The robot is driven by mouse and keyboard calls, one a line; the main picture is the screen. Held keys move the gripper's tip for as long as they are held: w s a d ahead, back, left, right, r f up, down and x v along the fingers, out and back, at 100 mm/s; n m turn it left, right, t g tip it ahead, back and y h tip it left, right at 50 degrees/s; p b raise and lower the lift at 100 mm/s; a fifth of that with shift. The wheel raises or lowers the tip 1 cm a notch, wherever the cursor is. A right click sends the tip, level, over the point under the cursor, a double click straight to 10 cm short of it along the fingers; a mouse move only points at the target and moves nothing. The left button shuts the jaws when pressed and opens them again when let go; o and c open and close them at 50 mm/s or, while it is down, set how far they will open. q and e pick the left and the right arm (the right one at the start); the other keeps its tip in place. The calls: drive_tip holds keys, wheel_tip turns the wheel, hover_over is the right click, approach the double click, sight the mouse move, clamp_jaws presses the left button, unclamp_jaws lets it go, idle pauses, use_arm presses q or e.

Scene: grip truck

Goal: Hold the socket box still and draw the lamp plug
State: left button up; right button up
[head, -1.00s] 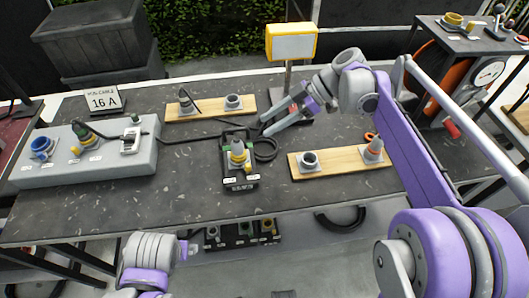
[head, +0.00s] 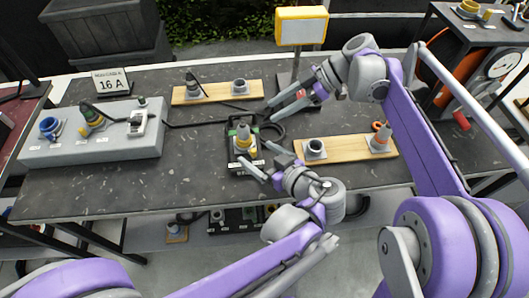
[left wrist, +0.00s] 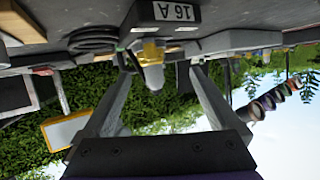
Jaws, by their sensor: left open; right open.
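The black socket box (head: 243,167) with green edging stands mid-table. A grey plug with a yellow collar (head: 243,134) stands upright in it, apparently the lamp plug. My left gripper (head: 254,152) is open just in front and right of the box. In the left wrist view, the box's dark face (left wrist: 140,14) with its 16 A label is upside down, and the plug (left wrist: 151,58) shows between the open fingers (left wrist: 160,64). Contact cannot be told. My right gripper (head: 271,111) is open and empty, behind and right of the box. The yellow-framed lamp (head: 302,25) stands at the back.
A black cable coil (head: 271,133) lies right of the box. Wooden boards with sockets lie behind (head: 210,93) and to the right (head: 350,150). The table's front left is clear.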

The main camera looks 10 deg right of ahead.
sight(248, 143)
use_arm(q)
drive_tip(key=shift+w+d+f, duration=0.2)
drive_tip(key=shift+d, duration=0.2)
drive_tip(key=shift+w+f, duration=0.15)
drive_tip(key=shift+w, duration=0.05)
drive_tip(key=shift+h, duration=0.3)
drive_tip(key=x, duration=1)
drive_tip(key=shift+w+a, duration=0.1)
drive_tip(key=shift+w, duration=0.1)
clamp_jaws()
